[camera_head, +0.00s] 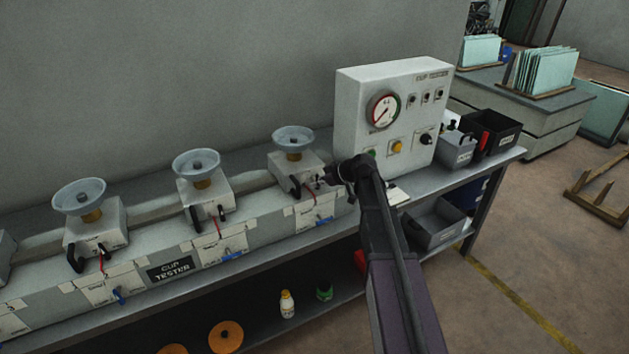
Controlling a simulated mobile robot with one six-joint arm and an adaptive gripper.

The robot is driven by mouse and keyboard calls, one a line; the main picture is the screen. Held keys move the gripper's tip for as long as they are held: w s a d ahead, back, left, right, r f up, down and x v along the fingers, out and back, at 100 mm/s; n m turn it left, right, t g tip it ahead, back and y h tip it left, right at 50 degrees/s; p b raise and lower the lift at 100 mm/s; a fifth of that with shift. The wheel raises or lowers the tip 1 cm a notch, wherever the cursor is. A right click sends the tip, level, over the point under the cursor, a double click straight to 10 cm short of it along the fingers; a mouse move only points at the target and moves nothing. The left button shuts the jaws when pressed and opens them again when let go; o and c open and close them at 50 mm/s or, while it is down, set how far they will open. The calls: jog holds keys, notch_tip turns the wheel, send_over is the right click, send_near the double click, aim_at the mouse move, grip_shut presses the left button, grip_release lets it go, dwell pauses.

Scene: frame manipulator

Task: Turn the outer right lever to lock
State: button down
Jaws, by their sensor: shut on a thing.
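The outer right tester station (298,172) is a pale box with a grey cup (293,138) on top. A black curved lever (295,189) hangs at its left front. My gripper (325,178) reaches in from the right and is at the station's right front, shut on the lever there. That lever is mostly hidden by my gripper, so its exact angle cannot be told. A red cord and a blue valve handle (325,220) show below it.
A cup tester panel with a gauge (384,110) stands close behind my arm. Grey and black bins (492,132) sit to the right. A bottle (287,304) stands on the lower shelf.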

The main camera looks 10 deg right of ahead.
jog(key=shift+s, duration=0.1)
dwell(0.3)
jog(key=c, duration=0.9)
grip_release()
jog(key=o, duration=0.3)
jog(key=shift+s+r, duration=0.1)
jog(key=shift+r, duration=0.05)
